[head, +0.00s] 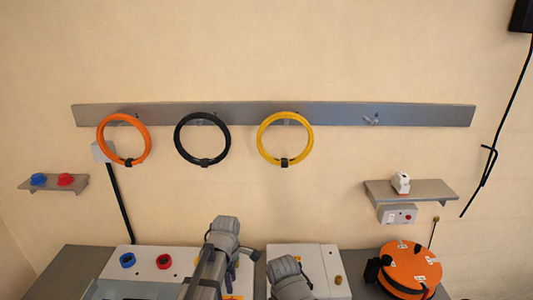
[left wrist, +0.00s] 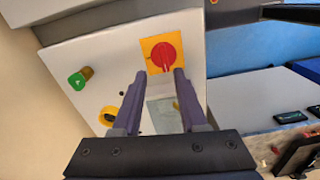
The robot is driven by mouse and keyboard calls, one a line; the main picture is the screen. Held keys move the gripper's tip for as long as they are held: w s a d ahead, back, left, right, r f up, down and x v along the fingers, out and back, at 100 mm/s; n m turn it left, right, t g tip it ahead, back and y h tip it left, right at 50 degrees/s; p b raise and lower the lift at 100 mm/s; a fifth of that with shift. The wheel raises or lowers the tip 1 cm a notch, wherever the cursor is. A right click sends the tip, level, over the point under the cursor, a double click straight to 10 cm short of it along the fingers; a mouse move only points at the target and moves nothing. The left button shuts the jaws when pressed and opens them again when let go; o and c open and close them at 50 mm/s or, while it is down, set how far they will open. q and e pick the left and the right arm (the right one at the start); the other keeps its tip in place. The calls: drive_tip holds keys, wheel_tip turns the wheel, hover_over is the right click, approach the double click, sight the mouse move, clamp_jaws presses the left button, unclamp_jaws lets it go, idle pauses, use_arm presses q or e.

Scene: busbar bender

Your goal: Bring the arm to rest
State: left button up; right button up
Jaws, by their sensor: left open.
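My left gripper (head: 232,272) shows at the bottom middle of the head view, partly hidden by its own arm. In the left wrist view its two dark fingers (left wrist: 156,92) are apart with nothing between them. They point at the face of a light grey box (left wrist: 85,50). A red rotary knob on a yellow plate (left wrist: 151,43) lies just beyond the fingertips; I cannot tell whether they touch it. Part of my other arm shows at the bottom of the head view, but its gripper is not visible.
The box also bears a green knob (left wrist: 77,82) and a yellow ringed control (left wrist: 108,116). An orange reel (head: 412,268) stands at right. Orange, black and yellow rings (head: 312,143) hang from a wall rail (head: 345,112). Small shelves (head: 430,190) flank them.

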use_arm(q)
drive_tip(key=s+d+f+m+b, duration=0.1)
drive_tip(key=s+m, duration=0.1)
drive_tip(key=m, duration=0.1)
drive_tip(key=s+d+f+m+b, duration=0.1)
drive_tip(key=s+f+m+b, duration=0.1)
drive_tip(key=s+m, duration=0.1)
drive_tip(key=s+d+f+m+b, duration=0.1)
drive_tip(key=s+m, duration=0.1)
drive_tip(key=m, duration=0.1)
drive_tip(key=shift+s+f, duration=0.25)
drive_tip(key=s+d+f+m+y+b, duration=0.1)
drive_tip(key=s+d+f+m+b, duration=0.1)
drive_tip(key=s+m, duration=0.5)
drive_tip(key=shift+f+m+b, duration=0.85)
drive_tip(key=shift+m+b, duration=0.2)
drive_tip(key=shift+m, duration=1.15)
